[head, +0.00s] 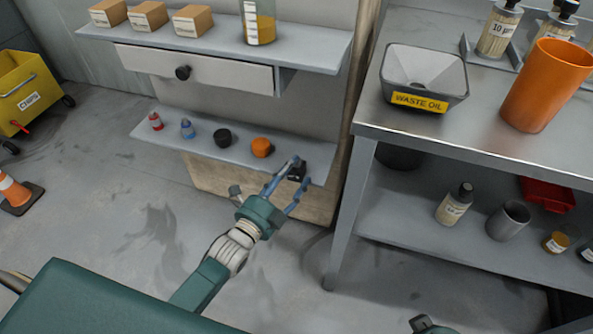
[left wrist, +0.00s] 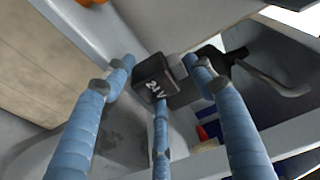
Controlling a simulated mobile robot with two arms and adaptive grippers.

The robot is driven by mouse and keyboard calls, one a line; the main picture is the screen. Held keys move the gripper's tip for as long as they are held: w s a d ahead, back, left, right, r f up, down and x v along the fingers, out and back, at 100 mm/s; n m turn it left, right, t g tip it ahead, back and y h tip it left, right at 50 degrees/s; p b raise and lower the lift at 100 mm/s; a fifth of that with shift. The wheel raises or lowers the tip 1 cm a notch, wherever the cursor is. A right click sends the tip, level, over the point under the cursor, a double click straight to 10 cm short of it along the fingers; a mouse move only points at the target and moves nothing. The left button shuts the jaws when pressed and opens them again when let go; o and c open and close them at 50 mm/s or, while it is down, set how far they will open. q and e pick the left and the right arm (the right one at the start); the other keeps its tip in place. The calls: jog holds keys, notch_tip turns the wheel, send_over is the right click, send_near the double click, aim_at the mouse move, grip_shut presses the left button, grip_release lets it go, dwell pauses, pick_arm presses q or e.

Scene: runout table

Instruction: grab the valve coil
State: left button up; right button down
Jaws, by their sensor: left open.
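The valve coil (head: 297,171) is a small black block near the right end of the lower wall shelf. In the left wrist view the coil (left wrist: 152,72) shows a white "24V" mark, with a grey part beside it. My left gripper (head: 290,184) has blue fingers and is open, reaching over the shelf's front edge. In the left wrist view its fingers (left wrist: 160,95) stand around the coil, one on each side and one below. I cannot tell whether any finger touches it. My right gripper's fingers are not visible.
The lower shelf (head: 185,150) also holds an orange round part (head: 261,147), a black knob-like part (head: 222,138), and blue and red small parts to the left. A drawer (head: 195,68) hangs above. A metal workbench (head: 450,140) stands close on the right.

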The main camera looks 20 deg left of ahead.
pick_arm(q)
jog(key=shift+w+d, duration=0.1)
jog(key=shift+w, duration=0.4)
jog(key=shift+c, duration=0.2)
jog(key=shift+s, duration=0.1)
jog(key=c, duration=1.1)
jog(key=shift+f, duration=0.1)
jog(key=shift+c, duration=0.5)
jog(key=shift+f, duration=0.1)
jog(key=shift+s, duration=0.1)
